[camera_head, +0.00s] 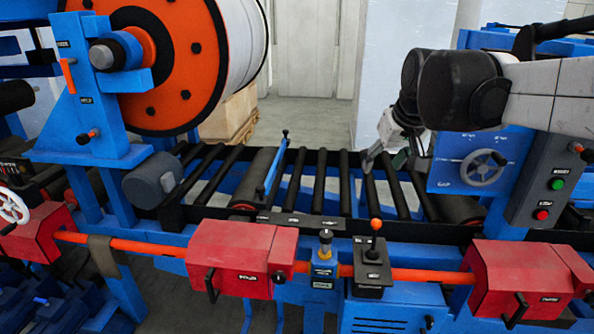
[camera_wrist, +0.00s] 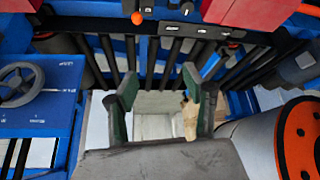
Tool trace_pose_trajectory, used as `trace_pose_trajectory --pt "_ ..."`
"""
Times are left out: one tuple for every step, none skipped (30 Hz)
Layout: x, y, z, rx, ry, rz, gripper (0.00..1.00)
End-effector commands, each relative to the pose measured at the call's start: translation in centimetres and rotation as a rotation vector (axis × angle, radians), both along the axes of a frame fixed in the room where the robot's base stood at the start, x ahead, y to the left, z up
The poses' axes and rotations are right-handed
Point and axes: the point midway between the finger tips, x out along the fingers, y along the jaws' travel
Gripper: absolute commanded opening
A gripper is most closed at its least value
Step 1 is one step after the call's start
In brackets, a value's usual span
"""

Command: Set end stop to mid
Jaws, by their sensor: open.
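The end stop looks to be the blue bar (camera_head: 271,172) lying across the rollers left of centre in the head view, with a dark knob at its far end. Its near end meets the black front rail (camera_head: 350,227), by a labelled strip (camera_head: 297,219) with several small white labels; I cannot read them. The strip also shows at the top of the wrist view (camera_wrist: 198,30). A blue piece, likely the bar, shows there too (camera_wrist: 212,64). My gripper (camera_head: 386,160) is open and empty over the rollers, right of the bar and apart from it. Its green-padded fingers show in the wrist view (camera_wrist: 160,80).
A large orange reel (camera_head: 165,60) stands at left. Red clamp boxes (camera_head: 232,258) sit on an orange bar in front. An orange-knobbed lever (camera_head: 375,228) rises near the rail. A blue panel with a handwheel (camera_head: 484,166) and a button box (camera_head: 548,185) are at right.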

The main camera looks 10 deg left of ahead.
Motion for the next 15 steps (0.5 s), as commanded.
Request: trace_pose_trajectory --pt "1.8 1.5 0.2 -0.002 0.005 0.024 0.46" --pt "2.6 2.3 0.2 -0.003 0.009 0.037 0.46" --pt "3.8 3.4 0.2 -0.005 0.014 0.055 0.46" --pt "4.6 4.3 0.1 -0.006 0.017 0.07 0.46" --pt "5.4 5.1 0.1 -0.008 0.02 0.082 0.46" --pt "6.5 6.2 -0.1 -0.01 0.024 0.099 0.46" --pt "7.3 7.1 -0.2 -0.011 0.027 0.114 0.46" --pt "8.1 8.0 -0.4 -0.013 0.03 0.128 0.46" --pt "9.2 9.2 -0.7 -0.016 0.035 0.145 0.46" --pt "9.9 10.1 -0.9 -0.017 0.039 0.159 0.46" --pt "10.6 11.0 -1.1 -0.019 0.042 0.172 0.46" --pt "11.6 12.2 -1.5 -0.02 0.046 0.191 0.46" --pt "12.2 13.1 -1.8 -0.023 0.048 0.205 0.46" --pt "12.9 14.1 -2.1 -0.023 0.051 0.218 0.46" --pt "13.7 15.4 -2.6 -0.024 0.055 0.236 0.46"
